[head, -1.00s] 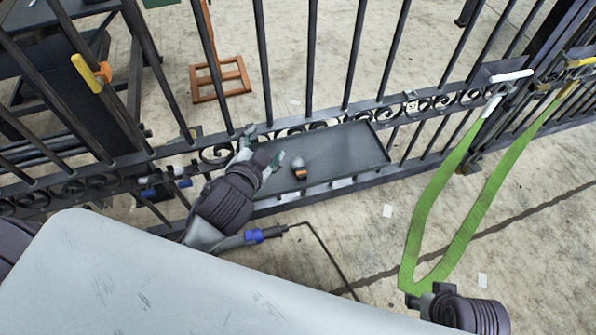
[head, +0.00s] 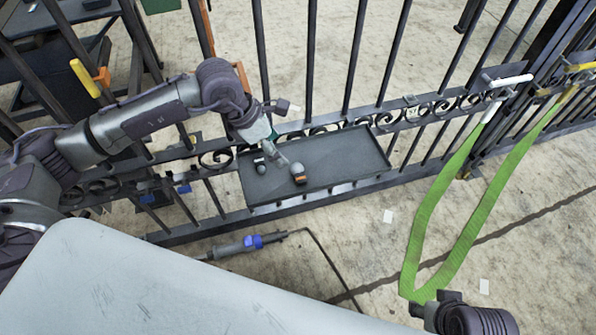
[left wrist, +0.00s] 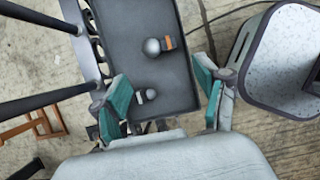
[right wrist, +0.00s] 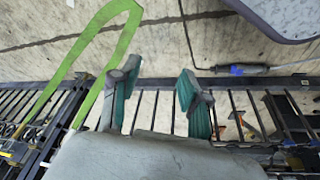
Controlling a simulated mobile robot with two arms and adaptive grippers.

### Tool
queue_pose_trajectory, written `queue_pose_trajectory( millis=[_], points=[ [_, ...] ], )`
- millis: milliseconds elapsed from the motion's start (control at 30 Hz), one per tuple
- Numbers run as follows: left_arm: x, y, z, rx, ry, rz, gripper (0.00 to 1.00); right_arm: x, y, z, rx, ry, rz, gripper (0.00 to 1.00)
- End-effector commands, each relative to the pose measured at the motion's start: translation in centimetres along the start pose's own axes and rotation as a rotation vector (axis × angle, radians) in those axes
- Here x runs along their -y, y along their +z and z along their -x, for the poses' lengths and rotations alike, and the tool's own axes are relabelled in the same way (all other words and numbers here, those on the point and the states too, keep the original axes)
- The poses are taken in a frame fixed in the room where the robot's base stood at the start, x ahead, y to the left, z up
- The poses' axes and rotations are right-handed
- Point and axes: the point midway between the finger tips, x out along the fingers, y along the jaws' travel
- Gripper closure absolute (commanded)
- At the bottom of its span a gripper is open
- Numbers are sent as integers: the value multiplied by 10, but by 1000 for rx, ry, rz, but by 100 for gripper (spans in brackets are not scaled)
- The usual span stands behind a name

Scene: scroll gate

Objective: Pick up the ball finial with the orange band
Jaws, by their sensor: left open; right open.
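The ball finial with the orange band (head: 299,174) lies on a dark grey tray (head: 345,160) at the gate; its grey ball also shows in the left wrist view (left wrist: 152,47). A second, smaller ball finial with a pale band (head: 260,166) lies to its left on the tray and shows in the left wrist view (left wrist: 151,94). My left gripper (head: 276,150) is open and empty above the tray. In the left wrist view its fingers (left wrist: 165,88) straddle the pale-banded finial in the picture, with the orange-banded one beyond the tips. My right gripper (right wrist: 158,80) is open and empty.
Upright gate bars (head: 310,60) and a scroll rail (head: 455,99) stand behind the tray. A green strap (head: 432,205) hangs at the right. A grey tool with a blue ring and cable (head: 236,247) is in front of the tray.

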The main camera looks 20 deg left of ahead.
Motion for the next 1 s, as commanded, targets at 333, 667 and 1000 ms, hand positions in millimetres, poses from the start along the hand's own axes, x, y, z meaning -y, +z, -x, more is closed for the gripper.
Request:
queue_pose_trajectory(
  millis=[333,667,1000],
  points=[
    [-4,-7,-61,-25,13,-5,27,0,3,7,-7,2,-1,54],
    [-4,-7,-91,-24,12,-4,27,0,5,1,-7,2,-1,54],
    [-3,-6,-134,-22,13,-4,27,2,-14,-8,-102,-3,2,54]
  ],
)
